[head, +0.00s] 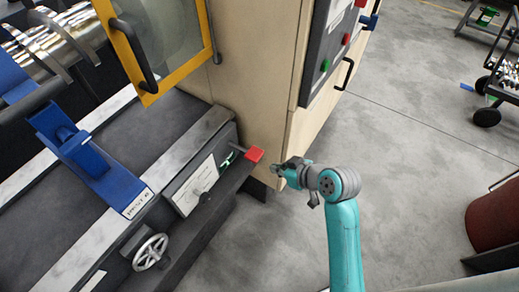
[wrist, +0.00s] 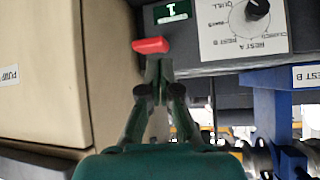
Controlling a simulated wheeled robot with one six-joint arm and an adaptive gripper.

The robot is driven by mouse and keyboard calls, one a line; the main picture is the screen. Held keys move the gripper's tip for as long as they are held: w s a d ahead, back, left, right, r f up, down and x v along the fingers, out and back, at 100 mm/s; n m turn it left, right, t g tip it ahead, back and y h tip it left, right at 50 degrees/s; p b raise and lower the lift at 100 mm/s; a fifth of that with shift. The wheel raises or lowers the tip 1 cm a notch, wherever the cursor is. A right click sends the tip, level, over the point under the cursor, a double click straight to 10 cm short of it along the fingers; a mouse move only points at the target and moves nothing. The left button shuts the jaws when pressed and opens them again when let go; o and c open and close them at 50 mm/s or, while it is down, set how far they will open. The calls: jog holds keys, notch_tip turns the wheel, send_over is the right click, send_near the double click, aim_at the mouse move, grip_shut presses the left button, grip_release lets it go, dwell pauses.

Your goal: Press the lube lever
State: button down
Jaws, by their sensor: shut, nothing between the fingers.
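The lever with a red handle (head: 254,154) sticks out from the front of the machine bed, beside a small green label (head: 228,160). In the wrist view the red handle (wrist: 150,45) lies just beyond my fingertips, with the green plate (wrist: 172,11) behind it. My gripper (head: 277,170) is to the right of the handle and slightly lower in the head view. In the wrist view my gripper (wrist: 158,66) has its fingers together and holds nothing. A small gap seems to separate tips and handle, but I cannot tell for sure whether they touch.
A dial plate (head: 195,187) and a handwheel (head: 150,252) sit left of the lever. The beige cabinet (head: 262,100) stands behind, with a red and green button panel (head: 325,60). The floor (head: 410,170) to the right is clear; a dark red barrel (head: 495,218) stands at the right edge.

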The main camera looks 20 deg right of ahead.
jog(key=w+d+r+n+g+y, duration=0.1)
jog(key=w+d+r+n+g, duration=0.1)
jog(key=r, duration=0.5)
jog(key=shift+w+d+r+n, duration=0.3)
jog(key=shift+w+n, duration=0.3)
jog(key=shift+w, duration=0.65)
jog(key=shift+a, duration=0.1)
send_over(253, 151)
jog(key=s+d, duration=0.1)
jog(key=s, duration=0.1)
jog(key=f, duration=0.7)
jog(key=shift+s+d, duration=0.1)
jog(key=shift+d, duration=0.1)
notch_tip(253, 151, down, 3)
jog(key=shift+f, duration=0.5)
